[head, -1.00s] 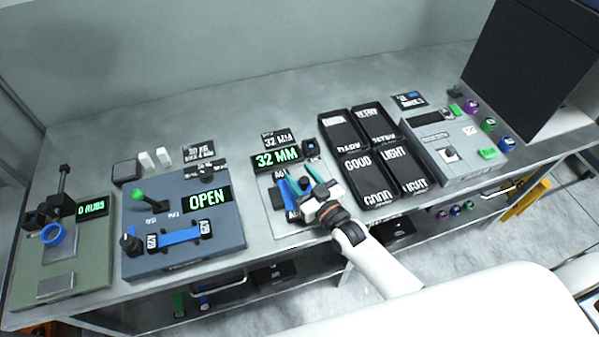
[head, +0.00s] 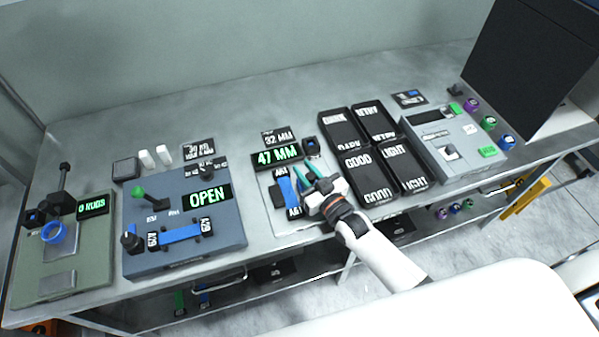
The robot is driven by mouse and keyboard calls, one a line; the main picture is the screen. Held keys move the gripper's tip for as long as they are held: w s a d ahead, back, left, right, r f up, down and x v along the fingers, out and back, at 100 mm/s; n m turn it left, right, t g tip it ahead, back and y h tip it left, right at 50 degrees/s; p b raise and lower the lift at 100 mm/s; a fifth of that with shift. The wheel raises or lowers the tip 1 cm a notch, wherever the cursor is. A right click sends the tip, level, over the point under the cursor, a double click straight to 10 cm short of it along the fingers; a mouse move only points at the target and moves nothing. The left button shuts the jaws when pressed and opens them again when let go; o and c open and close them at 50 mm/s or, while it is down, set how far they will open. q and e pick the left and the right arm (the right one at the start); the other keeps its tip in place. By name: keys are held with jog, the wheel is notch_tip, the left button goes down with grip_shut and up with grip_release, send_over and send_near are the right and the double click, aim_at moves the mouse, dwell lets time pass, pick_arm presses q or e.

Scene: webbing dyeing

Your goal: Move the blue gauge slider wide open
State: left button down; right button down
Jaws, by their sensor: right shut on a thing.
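The gauge (head: 263,181) is a pale plate at the middle of the bench, and its green display (head: 276,156) reads 47 MM. A blue strip (head: 286,190) with white labels at its ends lies on the plate, beside a dark block (head: 278,198). My right gripper (head: 309,172), with teal fingers, is at the right side of the plate, to the right of the strip. It is shut on the gauge slider, which is mostly hidden by the fingers and wrist. My left gripper is not in view.
Black trays (head: 368,182) stand close to the right of my right gripper. A grey-blue station (head: 180,263) with an OPEN display is to the left. A grey console (head: 450,150) with coloured buttons is further right. The bench behind the gauge is mostly clear.

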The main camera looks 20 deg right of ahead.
jog(key=d, duration=0.2)
jog(key=shift+w+d, duration=0.1)
jog(key=shift+d, duration=0.25)
jog(key=c, duration=1.5)
grip_release()
jog(key=o, duration=0.3)
jog(key=shift+d, duration=0.15)
